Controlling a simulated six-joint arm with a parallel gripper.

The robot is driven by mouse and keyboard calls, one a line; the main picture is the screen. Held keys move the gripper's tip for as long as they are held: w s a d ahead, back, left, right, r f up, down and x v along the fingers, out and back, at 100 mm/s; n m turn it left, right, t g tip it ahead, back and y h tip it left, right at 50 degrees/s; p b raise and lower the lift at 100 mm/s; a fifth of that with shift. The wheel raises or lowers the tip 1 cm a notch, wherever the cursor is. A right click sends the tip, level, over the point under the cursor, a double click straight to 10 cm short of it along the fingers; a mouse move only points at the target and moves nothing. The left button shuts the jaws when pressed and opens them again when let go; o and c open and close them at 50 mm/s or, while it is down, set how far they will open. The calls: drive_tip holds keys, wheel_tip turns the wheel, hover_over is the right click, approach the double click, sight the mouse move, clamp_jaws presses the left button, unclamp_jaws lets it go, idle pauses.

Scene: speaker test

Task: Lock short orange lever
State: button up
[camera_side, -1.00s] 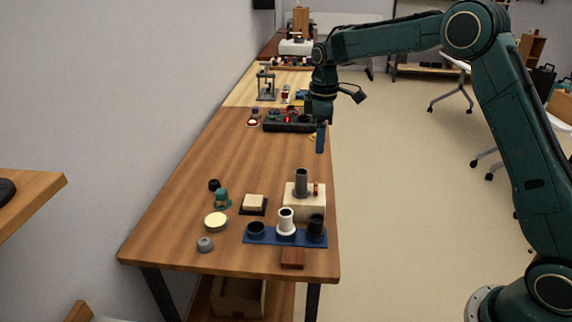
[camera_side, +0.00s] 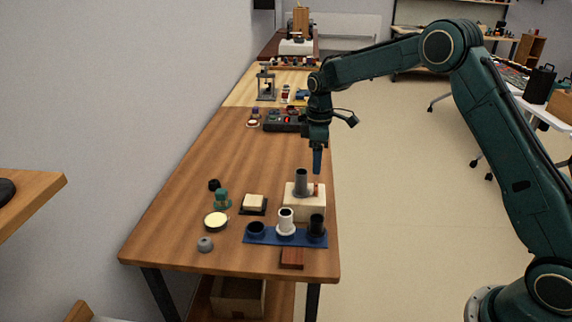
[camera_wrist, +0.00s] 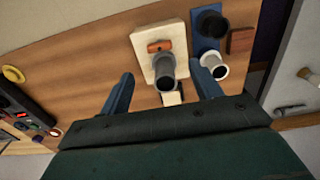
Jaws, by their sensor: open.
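The short orange lever (camera_wrist: 160,46) lies on a cream block (camera_wrist: 143,41) in the wrist view, beside a grey upright cylinder (camera_wrist: 164,72). In the side view the cream block (camera_side: 304,203) stands near the table's right edge with the grey cylinder (camera_side: 302,182) on it. The orange lever (camera_side: 316,189) is only a small patch there, right of the cylinder. My gripper (camera_side: 317,171) points down just above and behind the block. In the wrist view my gripper (camera_wrist: 166,90) has its two fingers spread wide, with nothing held; the cylinder shows between them.
A blue base (camera_side: 270,237) with black and white cups stands in front of the block. A reddish-brown block (camera_side: 292,258) lies at the front edge. A black panel with buttons (camera_side: 283,122) is farther back. The table's middle is clear.

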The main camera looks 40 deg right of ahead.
sight(315, 186)
wheel_tip(315, 186, down, 9)
drive_tip(key=shift+r, duration=0.2)
idle(0.4)
drive_tip(key=c, duration=1)
